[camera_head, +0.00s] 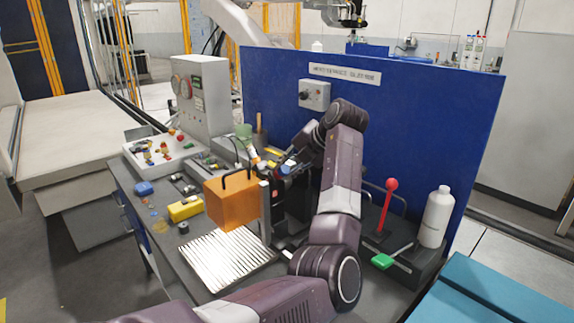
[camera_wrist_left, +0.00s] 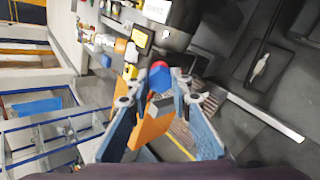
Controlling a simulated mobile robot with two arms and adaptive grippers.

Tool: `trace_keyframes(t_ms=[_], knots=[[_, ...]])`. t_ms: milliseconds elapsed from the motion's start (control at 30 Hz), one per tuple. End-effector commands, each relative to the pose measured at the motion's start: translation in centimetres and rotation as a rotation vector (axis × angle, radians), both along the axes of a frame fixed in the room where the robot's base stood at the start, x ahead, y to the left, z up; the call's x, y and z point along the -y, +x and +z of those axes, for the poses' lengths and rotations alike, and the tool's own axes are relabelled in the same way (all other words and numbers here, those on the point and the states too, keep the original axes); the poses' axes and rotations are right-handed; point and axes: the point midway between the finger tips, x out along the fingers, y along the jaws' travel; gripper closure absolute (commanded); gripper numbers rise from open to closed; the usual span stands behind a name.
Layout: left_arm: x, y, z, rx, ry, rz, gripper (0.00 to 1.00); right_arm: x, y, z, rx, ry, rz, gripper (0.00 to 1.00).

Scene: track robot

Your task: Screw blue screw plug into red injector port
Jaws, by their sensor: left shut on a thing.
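My left gripper (camera_head: 284,170) reaches over the workbench beside the orange box, partly hidden by my own arm. In the left wrist view, its two blue-grey fingers (camera_wrist_left: 160,86) are closed around the blue screw plug (camera_wrist_left: 159,72). A small blue spot that looks like the plug (camera_head: 285,169) shows at the gripper in the head view. My right gripper is in neither view.
The orange box (camera_head: 232,204) with a black handle stands close to the gripper. A ribbed metal plate (camera_head: 222,262), a yellow block (camera_head: 185,208) and a white parts tray (camera_head: 160,152) are on the bench. A blue panel (camera_head: 420,120), red-knobbed lever (camera_head: 391,187) and white bottle (camera_head: 436,218) stand behind and right.

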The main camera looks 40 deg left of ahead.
Motion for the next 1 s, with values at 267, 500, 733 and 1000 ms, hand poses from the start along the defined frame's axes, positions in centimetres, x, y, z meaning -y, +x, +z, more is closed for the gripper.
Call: trace_keyframes(t_ms=[267, 500, 733, 1000], knots=[[0.0, 0.0, 0.3, -0.133, 0.012, -0.133, 1.0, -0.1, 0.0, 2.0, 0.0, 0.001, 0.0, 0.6], [0.0, 0.0, 0.3, -0.241, 0.02, -0.24, 1.0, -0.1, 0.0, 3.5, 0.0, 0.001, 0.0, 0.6], [0.0, 0.0, 0.3, -0.34, 0.029, -0.34, 1.0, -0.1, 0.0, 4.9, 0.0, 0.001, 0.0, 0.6], [-0.1, 0.0, 0.3, -0.451, 0.04, -0.451, 1.0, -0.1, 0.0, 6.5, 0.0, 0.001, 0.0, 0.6]])
